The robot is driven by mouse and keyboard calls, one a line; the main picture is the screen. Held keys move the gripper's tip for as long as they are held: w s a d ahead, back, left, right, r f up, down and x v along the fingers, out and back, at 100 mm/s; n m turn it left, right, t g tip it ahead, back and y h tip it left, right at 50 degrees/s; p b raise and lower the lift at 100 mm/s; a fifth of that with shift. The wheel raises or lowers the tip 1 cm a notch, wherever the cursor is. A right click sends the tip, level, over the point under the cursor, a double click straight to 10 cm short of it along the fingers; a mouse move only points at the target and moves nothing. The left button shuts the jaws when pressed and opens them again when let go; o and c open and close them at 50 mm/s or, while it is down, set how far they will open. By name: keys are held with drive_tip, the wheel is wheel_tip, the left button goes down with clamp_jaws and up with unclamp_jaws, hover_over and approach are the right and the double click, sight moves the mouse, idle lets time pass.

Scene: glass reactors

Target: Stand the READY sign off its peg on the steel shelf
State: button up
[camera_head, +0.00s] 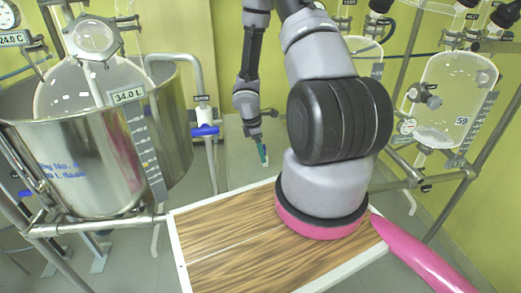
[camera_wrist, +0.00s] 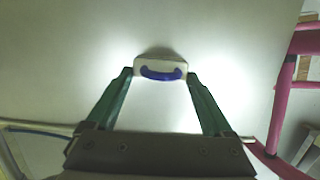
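My gripper (camera_head: 264,155) hangs below my arm in the middle of the head view, over the grey floor. The wrist view shows its two green fingers (camera_wrist: 160,78) on either side of a small white piece with a curved blue band (camera_wrist: 160,70). The fingertips seem to touch both its ends, so it looks held. It is probably the sign seen edge-on; no READY lettering is readable. In the head view it is only a small pale patch under the fingertips. I cannot make out the sign's peg or the steel shelf in either view.
A steel vessel (camera_head: 85,165) with a glass flask stands at the left. A pipe with a blue valve (camera_head: 206,131) is left of my gripper. A glass reactor (camera_head: 450,100) on steel rails is at the right. A wood-topped surface (camera_head: 225,250) lies in front.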

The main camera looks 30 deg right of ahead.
drive_tip(key=shift+o, duration=0.2)
drive_tip(key=shift+r, duration=0.25)
drive_tip(key=s+a+r+m+t, duration=0.15)
drive_tip(key=r+m, duration=0.25)
drive_tip(key=r, duration=1.2)
drive_tip(key=s+a+r+m+t, duration=0.15)
drive_tip(key=r+m, duration=0.25)
drive_tip(key=r, duration=1.2)
drive_tip(key=s+a+r+m+t+y, duration=0.2)
drive_tip(key=s+a+r+m, duration=0.2)
drive_tip(key=s+r, duration=0.3)
drive_tip(key=s+a+r+m+t+y, duration=0.2)
drive_tip(key=s+a+r+m, duration=0.2)
drive_tip(key=s+r+m, duration=0.3)
wheel_tip(320, 180, up, 3)
drive_tip(key=shift+s+a+f+t+y, duration=0.1)
drive_tip(key=shift+s+a+t+y, duration=0.05)
drive_tip(key=shift+t+y, duration=0.15)
